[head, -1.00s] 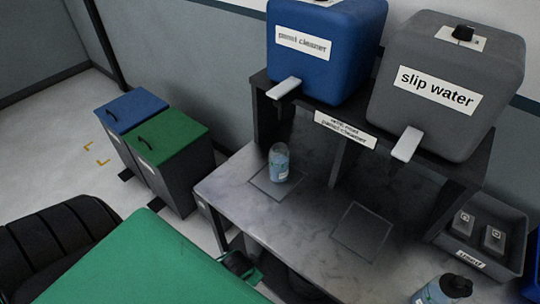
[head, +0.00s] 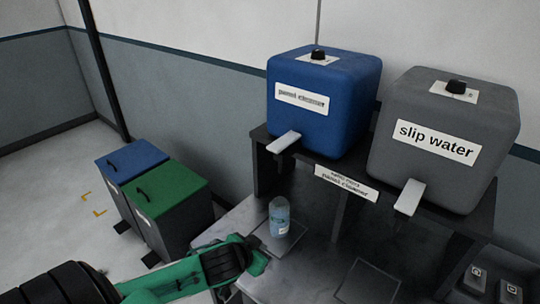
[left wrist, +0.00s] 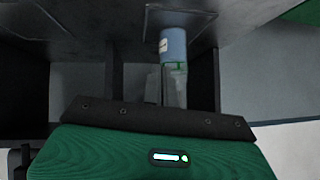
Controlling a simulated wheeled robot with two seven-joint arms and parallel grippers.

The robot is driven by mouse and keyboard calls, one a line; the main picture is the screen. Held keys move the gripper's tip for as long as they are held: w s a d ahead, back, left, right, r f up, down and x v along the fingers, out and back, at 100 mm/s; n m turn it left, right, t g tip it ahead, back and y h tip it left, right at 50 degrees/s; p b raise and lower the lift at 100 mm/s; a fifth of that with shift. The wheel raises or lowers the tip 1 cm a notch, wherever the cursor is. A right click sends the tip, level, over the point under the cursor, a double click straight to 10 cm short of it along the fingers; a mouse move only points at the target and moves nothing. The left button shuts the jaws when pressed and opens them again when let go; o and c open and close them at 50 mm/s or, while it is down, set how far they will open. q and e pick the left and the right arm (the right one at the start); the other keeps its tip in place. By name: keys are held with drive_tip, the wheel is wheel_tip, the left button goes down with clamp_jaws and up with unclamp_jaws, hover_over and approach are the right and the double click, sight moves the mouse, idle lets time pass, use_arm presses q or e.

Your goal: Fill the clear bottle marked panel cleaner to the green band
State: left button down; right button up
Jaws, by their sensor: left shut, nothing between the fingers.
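The clear bottle (head: 279,218) stands upright on a square plate (head: 268,241) on the bench, below the white tap (head: 285,142) of the blue panel cleaner tank (head: 335,117). Its lower part looks bluish; I cannot tell whether that is liquid. In the left wrist view the bottle (left wrist: 173,45) appears upside down, with a green band beside the bluish part. My left gripper (head: 258,263) is shut and empty, low in front of the bottle and apart from it. My right gripper is not in view.
A grey slip water tank (head: 447,140) with its own tap (head: 410,197) stands at the right, above a second square plate (head: 368,282). Blue-lidded (head: 133,161) and green-lidded (head: 166,188) bins stand on the floor at the left. A grey tray (head: 515,275) sits at the far right.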

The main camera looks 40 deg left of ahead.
use_arm(q)
drive_tip(key=w+a+r+t+h, duration=0.1)
drive_tip(key=a+r+t, duration=0.1)
drive_tip(key=r, duration=1.3)
drive_tip(key=w+a+r+t+h, duration=0.1)
drive_tip(key=w+a+r+t, duration=0.1)
drive_tip(key=r, duration=1.4)
drive_tip(key=shift+w+a+t, duration=0.3)
drive_tip(key=shift+a+t, duration=0.4)
drive_tip(key=shift+a, duration=0.5)
drive_tip(key=shift+f, duration=0.1)
